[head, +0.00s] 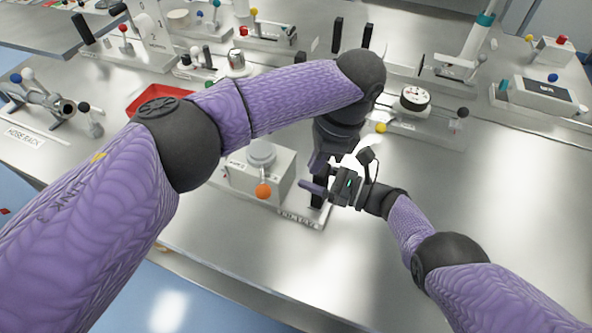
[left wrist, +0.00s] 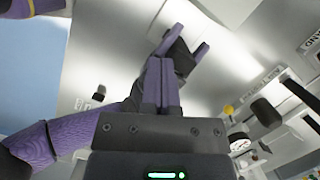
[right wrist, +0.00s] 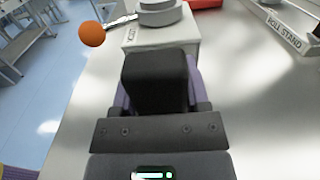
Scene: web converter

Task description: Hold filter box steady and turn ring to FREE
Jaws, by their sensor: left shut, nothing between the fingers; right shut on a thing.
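The filter box appears to be the pale box (head: 245,182) at the middle of the bench, with a grey round ring (head: 262,154) on top and a lever ending in an orange knob (head: 263,191). In the right wrist view the box (right wrist: 180,42), ring (right wrist: 160,14) and orange knob (right wrist: 92,34) lie beyond my fingers. My right gripper (head: 312,187) is shut on a black upright block (right wrist: 155,82) right of the box. My left gripper (head: 319,163) is shut and empty, just above the right one and apart from the ring. Its purple fingers (left wrist: 161,85) are together.
A red tray (head: 152,101) lies behind my left arm. A dial fixture (head: 413,98) with a yellow knob stands behind right. Several other fixtures line the back. The bench at right (head: 500,190) is clear. My arms are close together near the black block.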

